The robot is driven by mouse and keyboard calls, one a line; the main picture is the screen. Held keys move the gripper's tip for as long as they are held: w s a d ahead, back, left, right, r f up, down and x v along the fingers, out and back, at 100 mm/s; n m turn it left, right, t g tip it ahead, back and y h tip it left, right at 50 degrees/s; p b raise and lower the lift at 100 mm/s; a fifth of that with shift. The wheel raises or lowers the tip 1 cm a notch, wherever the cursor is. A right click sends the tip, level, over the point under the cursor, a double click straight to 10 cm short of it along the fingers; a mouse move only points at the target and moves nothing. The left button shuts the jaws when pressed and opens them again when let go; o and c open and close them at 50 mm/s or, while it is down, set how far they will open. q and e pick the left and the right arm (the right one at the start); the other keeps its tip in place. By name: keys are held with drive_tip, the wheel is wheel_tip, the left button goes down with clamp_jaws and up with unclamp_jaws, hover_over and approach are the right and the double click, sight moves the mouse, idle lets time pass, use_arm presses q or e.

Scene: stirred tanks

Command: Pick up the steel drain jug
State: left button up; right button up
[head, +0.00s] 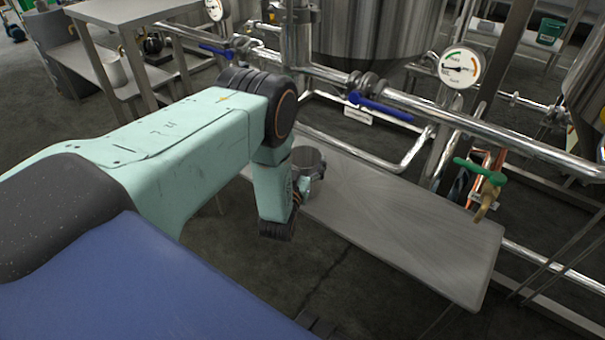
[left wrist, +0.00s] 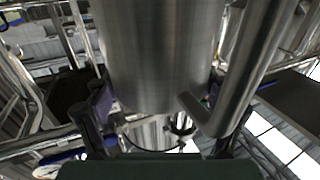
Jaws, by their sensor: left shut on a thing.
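The steel drain jug (head: 309,158) shows in the head view at the left end of the low steel bench (head: 400,225), partly hidden behind my left wrist. My left gripper (head: 301,184) is at the jug and shut on it. In the left wrist view the jug (left wrist: 155,55) fills the middle as a large brushed steel cylinder, with its bent tubular handle (left wrist: 243,85) on the right. Dark finger parts show beside the jug there. I cannot tell whether the jug's base touches the bench. My right gripper is not in view.
Steel pipes with blue valve handles (head: 380,106) and a pressure gauge (head: 460,67) run behind the bench. A green-handled valve (head: 480,170) stands near the bench's right end. Another steel table (head: 130,12) is at the upper left. The bench's right part is bare.

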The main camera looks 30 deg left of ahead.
use_arm(q)
wheel_tip(320, 180, up, 10)
drive_tip(key=p, duration=0.5)
